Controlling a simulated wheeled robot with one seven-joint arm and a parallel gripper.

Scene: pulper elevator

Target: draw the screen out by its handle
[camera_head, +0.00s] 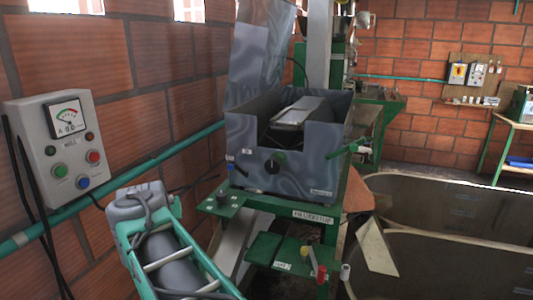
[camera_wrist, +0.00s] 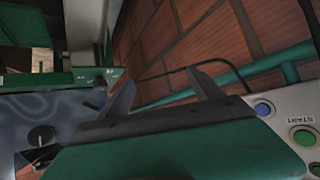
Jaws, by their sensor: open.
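The grey metal machine box (camera_head: 285,150) stands on a green frame, with a black knob (camera_head: 281,159) on its front. A pale metal plate (camera_head: 298,112) lies slanted inside it; I cannot tell whether this is the screen. A green lever (camera_head: 350,147) sticks out at the box's right side. Low in front, a red-tipped handle (camera_head: 320,272) and a white-tipped one stick out below the frame; I cannot tell which belongs to the screen. My gripper (camera_wrist: 160,80) is open and empty in the wrist view, with the box face (camera_wrist: 60,115) to its left.
A control box (camera_head: 62,150) with a dial and coloured buttons is on the brick wall at left; it shows close at the wrist view's right (camera_wrist: 285,120). A green pipe (camera_head: 130,172) runs along the wall. A large tank (camera_head: 440,255) lies at right.

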